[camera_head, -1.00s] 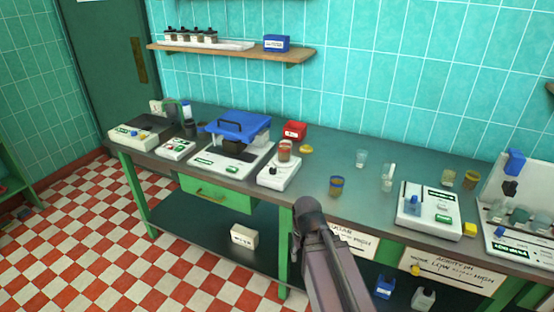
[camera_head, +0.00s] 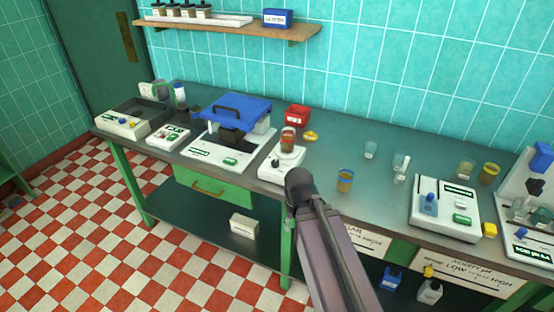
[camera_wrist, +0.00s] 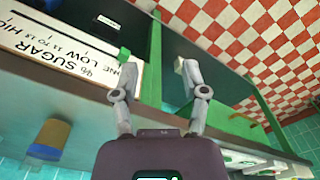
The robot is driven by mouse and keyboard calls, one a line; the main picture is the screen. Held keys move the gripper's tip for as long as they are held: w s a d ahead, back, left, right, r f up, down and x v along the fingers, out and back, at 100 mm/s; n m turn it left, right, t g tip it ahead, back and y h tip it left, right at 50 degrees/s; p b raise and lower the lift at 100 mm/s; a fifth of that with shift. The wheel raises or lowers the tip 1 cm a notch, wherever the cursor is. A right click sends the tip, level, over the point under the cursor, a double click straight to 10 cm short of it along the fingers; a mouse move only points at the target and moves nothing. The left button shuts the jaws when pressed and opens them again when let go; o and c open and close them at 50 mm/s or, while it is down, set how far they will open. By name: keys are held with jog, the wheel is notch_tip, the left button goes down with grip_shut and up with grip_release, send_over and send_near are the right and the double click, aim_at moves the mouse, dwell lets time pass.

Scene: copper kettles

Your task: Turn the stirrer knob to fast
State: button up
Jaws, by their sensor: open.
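The stirrer looks to be the small white unit (camera_head: 280,166) near the front edge of the bench, with a brown-filled beaker (camera_head: 288,140) on top. A small dark knob (camera_head: 274,162) shows on its front; its setting is too small to read. In the head view my arm stands in front of the bench, just right of the stirrer, and hides my fingers. In the wrist view my gripper (camera_wrist: 160,82) is open and empty, its two fingers spread wide. The wrist view does not clearly show the stirrer.
A blue-lidded bath (camera_head: 240,112) stands left of the stirrer and a red box (camera_head: 297,115) behind it. A sugar card (camera_wrist: 60,55) hangs below the bench edge.

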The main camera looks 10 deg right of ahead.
jog(key=o, duration=0.3)
jog(key=shift+a, duration=0.15)
notch_tip(320, 180, up, 16)
jog(key=n+p, duration=1.3)
jog(key=p, duration=0.3)
send_over(275, 161)
jog(key=shift+f, duration=0.15)
jog(key=shift+f+b, duration=0.2)
jog(key=shift+b, duration=0.15)
notch_tip(275, 161, down, 13)
jog(key=b, duration=1.3)
jog(key=shift+f, duration=0.2)
jog(key=shift+c, duration=0.2)
jog(key=shift+s, duration=0.1)
grip_shut()
